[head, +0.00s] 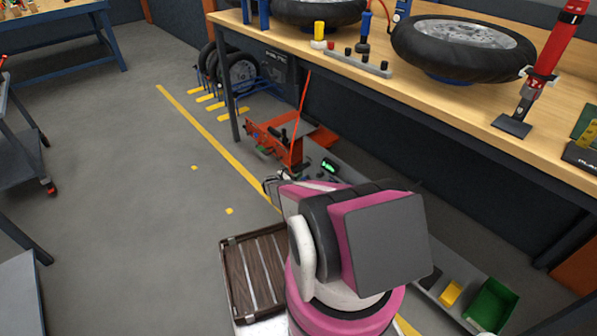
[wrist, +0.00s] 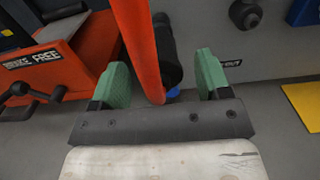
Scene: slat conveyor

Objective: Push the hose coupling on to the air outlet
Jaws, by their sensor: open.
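My gripper (wrist: 160,65) is open in the wrist view, its two green-padded fingers spread apart. An orange-red rod or hose (wrist: 140,40) runs down between the fingers. A dark cylindrical part (wrist: 167,55), possibly the hose coupling, is just behind it, with a small blue piece (wrist: 173,91) below. I cannot tell whether either finger touches them. The air outlet cannot be made out with certainty. In the head view my own arm hides most of the gripper area; a thin red upright (head: 302,115) rises beyond it.
An orange machine (head: 270,137) with black handles stands close by and fills the left of the wrist view (wrist: 75,55). A wooden workbench (head: 440,100) carries tires. A brown slatted surface (head: 237,285), a green bin (head: 492,305) and a yellow block (head: 450,293) lie nearer. Open floor is left.

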